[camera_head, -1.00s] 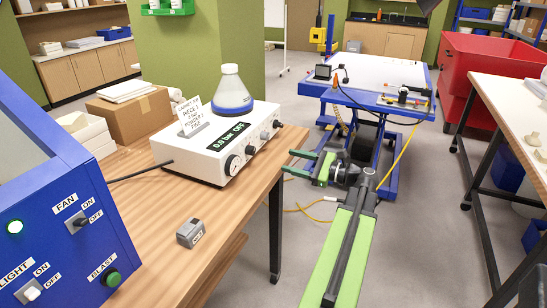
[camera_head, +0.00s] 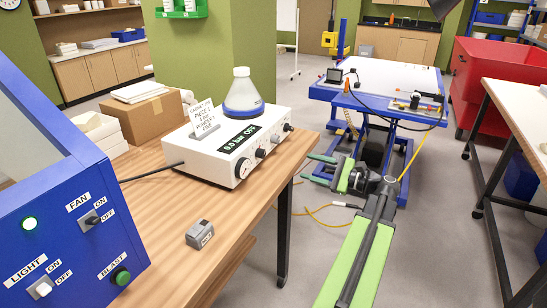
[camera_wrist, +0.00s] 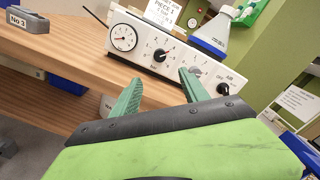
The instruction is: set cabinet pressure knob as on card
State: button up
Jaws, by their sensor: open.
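The white control box (camera_head: 222,160) stands on the wooden bench, its display (camera_head: 241,138) reading 0.0 bar OFF.
A blue cabinet (camera_head: 70,215) with FAN, LIGHT and BLAST controls is at left. A grey block (camera_head: 199,234) sits near the bench edge.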

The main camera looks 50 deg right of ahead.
aim_at(264, 154)
jog(key=x, duration=1.7)
jog(key=shift+w, duration=0.1)
jog(key=shift+c, duration=0.2)
grip_shut()
